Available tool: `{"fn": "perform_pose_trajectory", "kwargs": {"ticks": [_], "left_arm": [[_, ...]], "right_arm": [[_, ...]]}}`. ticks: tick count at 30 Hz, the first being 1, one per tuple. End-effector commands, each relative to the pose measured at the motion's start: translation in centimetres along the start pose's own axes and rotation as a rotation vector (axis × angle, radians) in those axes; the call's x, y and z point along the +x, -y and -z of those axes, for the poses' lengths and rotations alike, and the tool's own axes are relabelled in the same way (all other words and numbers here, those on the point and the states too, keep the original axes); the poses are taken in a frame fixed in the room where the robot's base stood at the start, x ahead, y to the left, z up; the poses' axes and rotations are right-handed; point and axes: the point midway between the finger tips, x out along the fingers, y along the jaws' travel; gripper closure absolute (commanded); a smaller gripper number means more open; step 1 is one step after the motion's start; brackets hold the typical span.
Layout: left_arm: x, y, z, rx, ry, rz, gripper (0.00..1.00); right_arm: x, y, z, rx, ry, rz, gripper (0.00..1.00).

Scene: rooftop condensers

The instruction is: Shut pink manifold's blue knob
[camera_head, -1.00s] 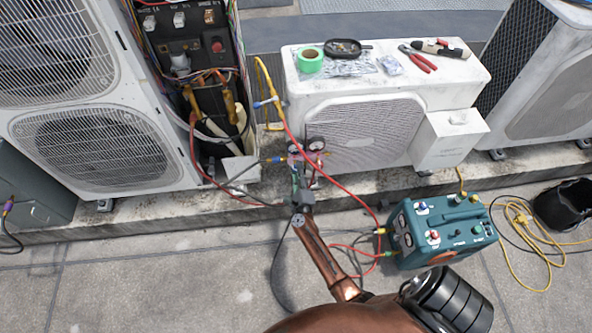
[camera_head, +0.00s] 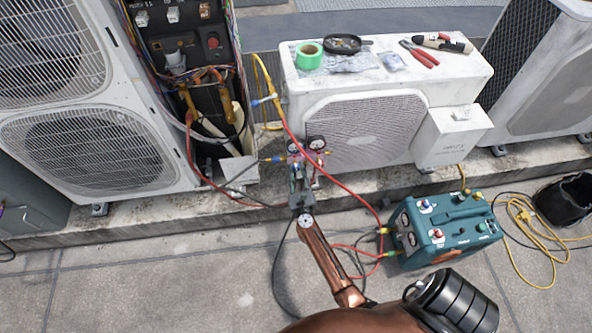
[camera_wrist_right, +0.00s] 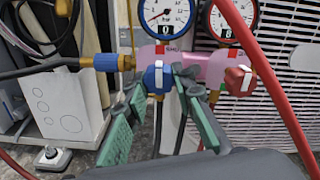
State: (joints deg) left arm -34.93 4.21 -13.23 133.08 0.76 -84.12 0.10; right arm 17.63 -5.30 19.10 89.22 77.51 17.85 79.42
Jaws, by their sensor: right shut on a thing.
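The pink manifold (camera_head: 305,161) hangs in front of the low white condenser; its pink body (camera_wrist_right: 205,68) also shows close up in the right wrist view. Its blue knob (camera_wrist_right: 158,76), with a pale bar across it, is at the left of the body, and its red knob (camera_wrist_right: 240,79) at the right. My right gripper (camera_head: 297,174) reaches up to the manifold; in the right wrist view its green-padded fingers (camera_wrist_right: 160,92) lie either side of the blue knob, shut on it. In the head view the gripper partly hides the knob. My left gripper is out of view.
A red hose (camera_wrist_right: 277,88) runs past the manifold's right side. The white condenser (camera_head: 365,130) stands close behind, with tape, pan and pliers on top. The teal machine (camera_head: 445,228) stands on the floor to the right. An open electrical unit (camera_head: 205,100) is to the left.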

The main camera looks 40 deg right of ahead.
Motion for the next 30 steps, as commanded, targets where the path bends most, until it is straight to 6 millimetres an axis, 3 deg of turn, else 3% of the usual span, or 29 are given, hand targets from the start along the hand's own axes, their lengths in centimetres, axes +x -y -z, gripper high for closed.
{"fn": "perform_pose_trajectory", "kwargs": {"ticks": [17,18,26,30], "left_arm": [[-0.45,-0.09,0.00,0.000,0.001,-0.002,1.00],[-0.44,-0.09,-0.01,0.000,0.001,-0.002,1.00],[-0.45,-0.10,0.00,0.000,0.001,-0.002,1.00],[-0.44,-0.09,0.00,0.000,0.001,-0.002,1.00]], "right_arm": [[-0.04,-0.11,0.09,0.038,-0.002,-0.002,1.00],[-0.04,-0.12,0.09,0.038,-0.002,-0.002,0.76],[-0.02,-0.07,0.05,0.037,-0.001,-0.001,0.59],[-0.01,-0.05,0.03,0.036,-0.001,0.000,0.59]]}}
